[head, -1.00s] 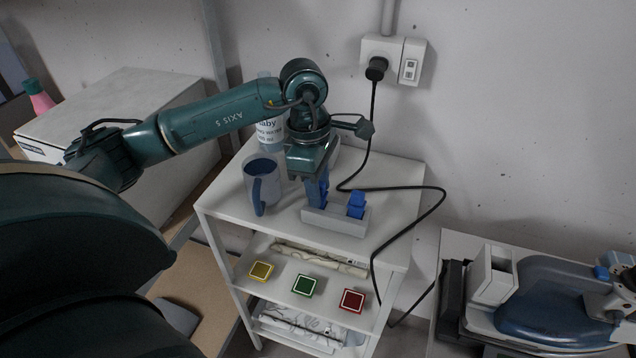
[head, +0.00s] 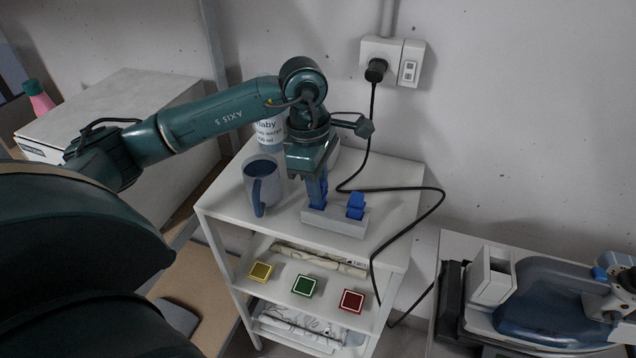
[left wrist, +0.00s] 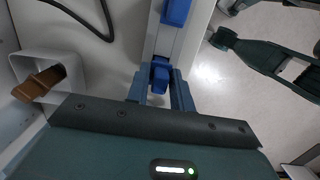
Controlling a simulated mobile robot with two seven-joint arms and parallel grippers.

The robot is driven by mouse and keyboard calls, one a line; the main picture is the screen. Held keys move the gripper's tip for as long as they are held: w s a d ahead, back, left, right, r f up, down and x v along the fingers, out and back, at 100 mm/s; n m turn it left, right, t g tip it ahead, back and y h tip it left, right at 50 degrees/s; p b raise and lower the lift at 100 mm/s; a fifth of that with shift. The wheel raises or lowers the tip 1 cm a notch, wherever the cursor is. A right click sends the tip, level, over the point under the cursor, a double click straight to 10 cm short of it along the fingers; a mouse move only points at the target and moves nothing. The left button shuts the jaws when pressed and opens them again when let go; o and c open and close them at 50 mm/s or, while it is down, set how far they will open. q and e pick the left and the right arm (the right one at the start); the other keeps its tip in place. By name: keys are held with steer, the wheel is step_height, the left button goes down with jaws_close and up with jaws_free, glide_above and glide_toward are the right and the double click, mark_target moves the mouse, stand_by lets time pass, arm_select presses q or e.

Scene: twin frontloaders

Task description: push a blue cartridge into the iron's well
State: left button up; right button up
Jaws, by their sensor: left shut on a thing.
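My left gripper (head: 318,200) points down over the pale cartridge holder (head: 345,225) on the trolley's top and is shut on a blue cartridge (left wrist: 160,76). In the left wrist view the cartridge sits between the two fingers; its lower end appears still in the holder. A second blue cartridge (head: 356,205) stands in the holder's right part. The iron (head: 545,300), dark blue and white, is at the lower right. A white, open box-like part (head: 493,272) at its left end may be the well; its inside is hard to see. My right gripper is not seen.
A blue-grey mug (head: 264,185) and a labelled bottle (head: 271,128) stand close left of my gripper. A black cord (head: 440,205) runs from the wall socket (head: 392,58) across the trolley top (head: 395,200) and down. Yellow, green and red squares lie on the shelf below.

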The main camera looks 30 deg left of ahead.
arm_select(q)
steer(key=shift+r+p, duration=1.6)
steer(key=shift+r, duration=1.2)
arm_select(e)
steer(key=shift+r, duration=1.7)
arm_select(q)
steer(key=shift+s+f, duration=0.1)
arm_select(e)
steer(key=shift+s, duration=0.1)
